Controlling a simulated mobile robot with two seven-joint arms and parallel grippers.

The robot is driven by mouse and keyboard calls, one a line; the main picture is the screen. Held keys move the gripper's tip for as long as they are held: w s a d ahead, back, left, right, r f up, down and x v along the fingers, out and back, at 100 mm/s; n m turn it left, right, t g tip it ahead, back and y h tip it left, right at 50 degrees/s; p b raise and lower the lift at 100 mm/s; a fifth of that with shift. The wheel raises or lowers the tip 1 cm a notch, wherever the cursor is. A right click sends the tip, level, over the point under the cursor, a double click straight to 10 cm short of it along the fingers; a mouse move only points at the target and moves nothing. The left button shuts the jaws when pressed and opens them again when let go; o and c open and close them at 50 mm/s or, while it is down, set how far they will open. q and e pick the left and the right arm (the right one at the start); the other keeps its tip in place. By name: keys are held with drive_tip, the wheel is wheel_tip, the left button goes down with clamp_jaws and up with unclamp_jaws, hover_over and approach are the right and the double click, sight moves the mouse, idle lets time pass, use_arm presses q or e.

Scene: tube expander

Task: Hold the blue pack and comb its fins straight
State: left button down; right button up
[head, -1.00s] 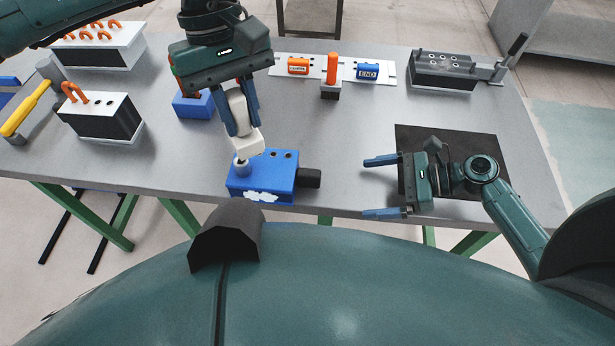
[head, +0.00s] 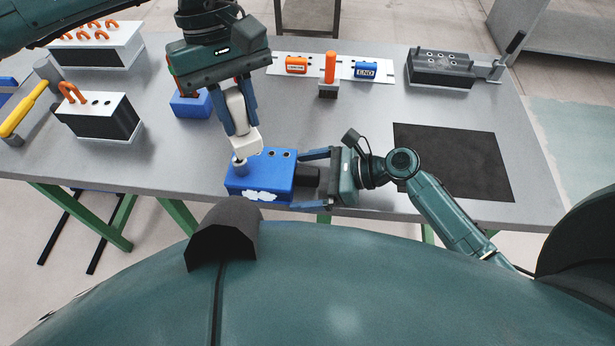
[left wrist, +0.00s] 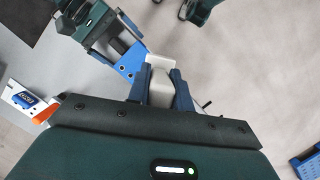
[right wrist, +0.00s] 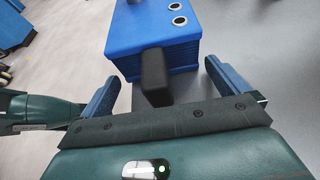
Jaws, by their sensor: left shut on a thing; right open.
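The blue pack (head: 258,182) sits near the table's front edge, with holes on top, a pale patch on its front and a black handle (head: 308,177) at its right. Its layered fins show in the right wrist view (right wrist: 170,58). My left gripper (head: 239,124) is shut on a white tool (head: 245,144), above the pack's left end. A grey cylindrical piece (head: 240,166) is below the tool at the pack's left hole; whether they touch is unclear. My right gripper (head: 302,180) is open, its fingers on either side of the black handle, apart from it in the right wrist view (right wrist: 160,88).
A black mat (head: 455,160) lies bare at the right. Behind are a white strip (head: 330,60) with orange and blue labelled blocks, an orange peg (head: 330,68), a smaller blue block (head: 188,103) and a grey fixture (head: 440,70). White-topped racks (head: 98,108) stand left.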

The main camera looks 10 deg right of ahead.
drive_tip(key=c, duration=0.7)
idle(0.9)
drive_tip(key=c, duration=0.4)
idle(0.3)
idle(0.8)
idle(1.4)
